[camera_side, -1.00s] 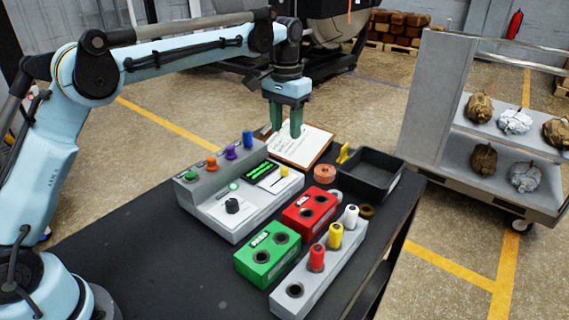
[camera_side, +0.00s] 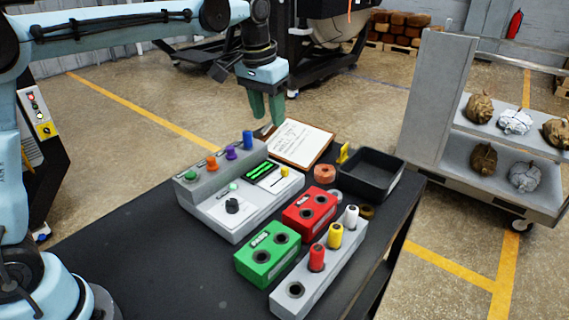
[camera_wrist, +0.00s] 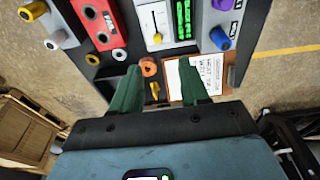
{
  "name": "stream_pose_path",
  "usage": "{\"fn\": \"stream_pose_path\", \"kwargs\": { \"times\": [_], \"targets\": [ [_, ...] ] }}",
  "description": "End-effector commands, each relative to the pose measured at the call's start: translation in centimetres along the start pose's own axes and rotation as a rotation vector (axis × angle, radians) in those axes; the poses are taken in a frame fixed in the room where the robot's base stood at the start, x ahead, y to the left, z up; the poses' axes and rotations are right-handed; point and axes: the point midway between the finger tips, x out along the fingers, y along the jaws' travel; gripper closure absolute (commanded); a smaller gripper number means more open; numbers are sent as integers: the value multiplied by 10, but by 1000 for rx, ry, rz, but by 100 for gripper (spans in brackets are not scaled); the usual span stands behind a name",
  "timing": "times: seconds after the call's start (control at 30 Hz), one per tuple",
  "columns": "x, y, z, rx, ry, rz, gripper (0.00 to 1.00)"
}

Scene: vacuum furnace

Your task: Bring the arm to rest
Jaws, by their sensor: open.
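My gripper (camera_side: 267,108) hangs above the far edge of the table, behind the control panel and left of the clipboard in the side view. Its two green fingers (camera_wrist: 157,92) are apart in the wrist view, with nothing between them but the table scene below. The arm links are light blue and reach in from the left. The fingers are clear of the table items.
The dark table (camera_side: 150,245) holds a grey control panel (camera_side: 215,215) with coloured knobs, a red block (camera_side: 310,208), a green block (camera_side: 266,255), a grey plug rack (camera_side: 330,265), a clipboard (camera_side: 300,143) and a black tray (camera_side: 368,160). A grey cart (camera_side: 425,110) stands right.

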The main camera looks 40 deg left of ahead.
Motion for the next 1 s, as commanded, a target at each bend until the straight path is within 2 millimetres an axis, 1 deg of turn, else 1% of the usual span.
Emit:
{"fn": "stream_pose_path", "kwargs": {
  "times": [0.03,0.2,0.37,0.57,0.7,0.83,1.0],
  "targets": [
    [-5,-2,12,0,24,0,55],
    [-14,-6,46,0,114,2,55],
    [-15,-10,82,0,198,1,55],
    [-3,-14,129,0,301,0,55],
    [12,-16,159,1,370,-2,55],
    [25,-18,179,2,420,-4,55],
    [35,-18,192,2,454,-6,55]
  ]
}}
